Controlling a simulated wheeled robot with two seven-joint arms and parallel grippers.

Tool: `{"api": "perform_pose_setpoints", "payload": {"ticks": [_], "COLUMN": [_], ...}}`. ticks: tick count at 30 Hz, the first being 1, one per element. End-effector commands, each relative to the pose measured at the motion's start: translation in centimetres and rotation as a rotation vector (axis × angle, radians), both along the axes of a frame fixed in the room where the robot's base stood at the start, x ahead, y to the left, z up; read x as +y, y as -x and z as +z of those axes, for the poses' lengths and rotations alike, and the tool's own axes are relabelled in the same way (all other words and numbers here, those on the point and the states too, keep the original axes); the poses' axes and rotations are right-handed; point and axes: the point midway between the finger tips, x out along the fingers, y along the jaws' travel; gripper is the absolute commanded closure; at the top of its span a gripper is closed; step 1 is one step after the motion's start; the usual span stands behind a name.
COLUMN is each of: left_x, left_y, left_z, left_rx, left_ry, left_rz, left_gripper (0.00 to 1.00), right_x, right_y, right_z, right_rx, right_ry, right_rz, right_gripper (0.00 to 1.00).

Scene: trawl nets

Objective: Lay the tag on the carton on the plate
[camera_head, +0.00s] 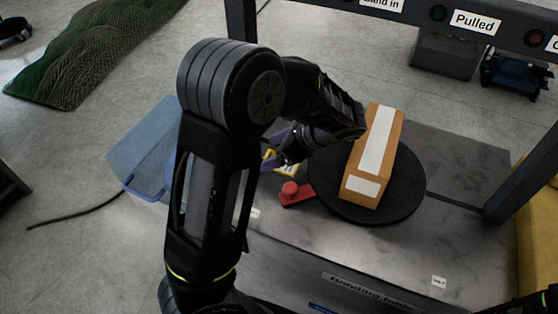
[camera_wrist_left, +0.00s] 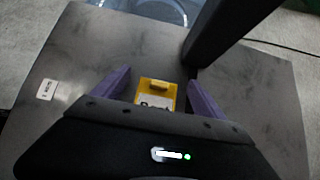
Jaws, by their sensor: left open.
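The yellow tag (camera_head: 283,161), with a white face and dark print, lies on the grey table left of the plate. In the left wrist view the tag (camera_wrist_left: 158,87) shows between the purple fingers, its lower part hidden by the gripper body. My left gripper (camera_head: 274,150) is open around or just above the tag; I cannot tell whether it touches. The orange carton (camera_head: 390,158) with white labels lies on the round black plate (camera_head: 408,192), right of the gripper. My forearm partly covers the tag in the head view. My right gripper is not in view.
A blue bin (camera_head: 146,150) stands left of the table (camera_head: 460,165). A dark frame with signs (camera_head: 475,22) spans the back, its post at right. A green net (camera_head: 85,50) lies on the floor.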

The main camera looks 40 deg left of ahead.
Motion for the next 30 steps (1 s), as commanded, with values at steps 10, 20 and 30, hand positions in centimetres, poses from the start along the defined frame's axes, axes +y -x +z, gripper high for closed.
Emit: {"api": "perform_pose_setpoints", "payload": {"ticks": [10,20,30], "left_x": [-0.01,-0.01,-0.01], "left_y": [-0.01,-0.01,-0.01], "left_z": [0.03,0.03,0.03], "left_rx": [0.000,0.000,0.000], "left_ry": [0.000,0.000,0.000], "left_rz": [0.000,0.000,0.000], "left_gripper": [0.22,0.49,0.77], "right_x": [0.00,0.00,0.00], "right_y": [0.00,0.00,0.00], "right_z": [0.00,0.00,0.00], "right_rx": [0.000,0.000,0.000], "right_ry": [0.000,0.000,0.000], "right_rz": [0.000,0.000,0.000], "right_gripper": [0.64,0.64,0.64]}}
